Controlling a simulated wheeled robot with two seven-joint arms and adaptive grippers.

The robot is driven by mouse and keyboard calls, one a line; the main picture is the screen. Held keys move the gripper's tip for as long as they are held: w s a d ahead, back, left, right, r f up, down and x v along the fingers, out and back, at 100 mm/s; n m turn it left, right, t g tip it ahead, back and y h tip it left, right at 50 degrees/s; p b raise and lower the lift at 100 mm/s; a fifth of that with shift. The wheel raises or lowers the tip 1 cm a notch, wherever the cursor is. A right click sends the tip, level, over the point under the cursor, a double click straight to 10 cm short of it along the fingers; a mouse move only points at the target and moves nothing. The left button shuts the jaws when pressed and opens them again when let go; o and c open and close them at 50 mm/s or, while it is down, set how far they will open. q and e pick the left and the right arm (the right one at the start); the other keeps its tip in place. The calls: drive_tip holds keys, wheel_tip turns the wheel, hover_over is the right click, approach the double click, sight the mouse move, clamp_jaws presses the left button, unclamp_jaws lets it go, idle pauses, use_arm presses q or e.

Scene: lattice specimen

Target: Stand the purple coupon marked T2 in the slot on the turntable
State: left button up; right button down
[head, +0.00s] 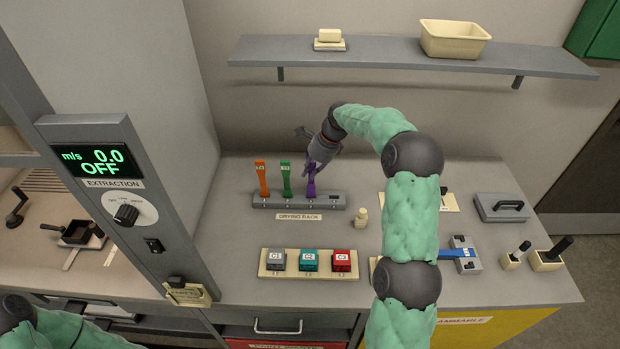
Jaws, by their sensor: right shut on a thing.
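A purple coupon (311,188) stands upright in the grey drying rack (275,201), to the right of the orange and green coupons. Its mark cannot be read because my gripper covers its top. My right gripper (313,168) reaches down from the upper right and is shut on the upper part of the purple coupon. I cannot make out the turntable or its slot; my right arm hides part of the bench. Part of my left arm shows at the bottom left, but its gripper is out of view.
An orange coupon (263,180) and a green coupon (286,180) stand close left in the rack. A small cream bottle (361,217) stands right of the rack. A cream tray (265,273) holds grey, teal and red blocks in front. A shelf (400,58) overhangs behind.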

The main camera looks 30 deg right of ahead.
sight(310, 184)
drive_tip(key=shift+w+d+f, duration=0.1)
drive_tip(key=shift+w+f, duration=0.15)
drive_tip(key=shift+f, duration=0.3)
wheel_tip(310, 184, down, 3)
drive_tip(key=shift+r+b, duration=0.1)
drive_tip(key=shift+b, duration=0.3)
drive_tip(key=shift+r, duration=0.1)
drive_tip(key=c, duration=1.2)
unclamp_jaws()
drive_tip(key=shift+f, duration=0.2)
drive_tip(key=p+v, duration=0.2)
drive_tip(key=v, duration=1)
drive_tip(key=shift+r, duration=0.15)
